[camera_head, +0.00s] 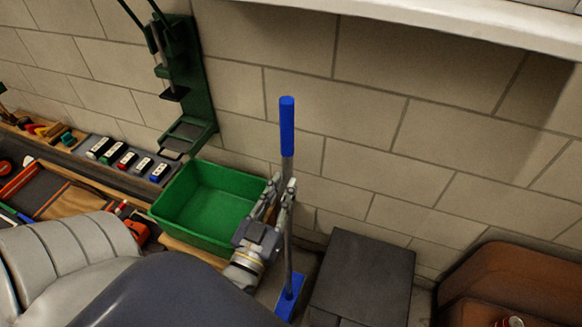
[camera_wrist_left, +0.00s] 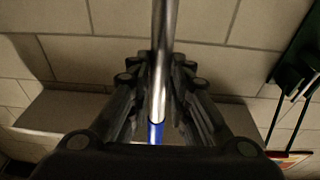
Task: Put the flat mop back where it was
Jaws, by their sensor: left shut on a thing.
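The flat mop (camera_head: 288,128) stands nearly upright in front of the block wall. It has a blue grip at the top, a grey metal pole and a blue flat head (camera_head: 290,297) low down. My left gripper (camera_head: 285,192) is shut on the pole, below the blue grip. In the left wrist view the mop's pole (camera_wrist_left: 161,70) runs between the fingers of my left gripper (camera_wrist_left: 160,88), with a blue part showing at its lower end. Whether the head touches the floor is unclear. My right gripper is not in view.
A green bin (camera_head: 180,205) stands just left of the gripper. A dark grey box (camera_head: 362,275) is close on the mop's right, with a brown container (camera_head: 520,275) further right. A green press (camera_head: 198,90) and a cluttered workbench are at left. A pale ledge (camera_head: 440,22) juts out above.

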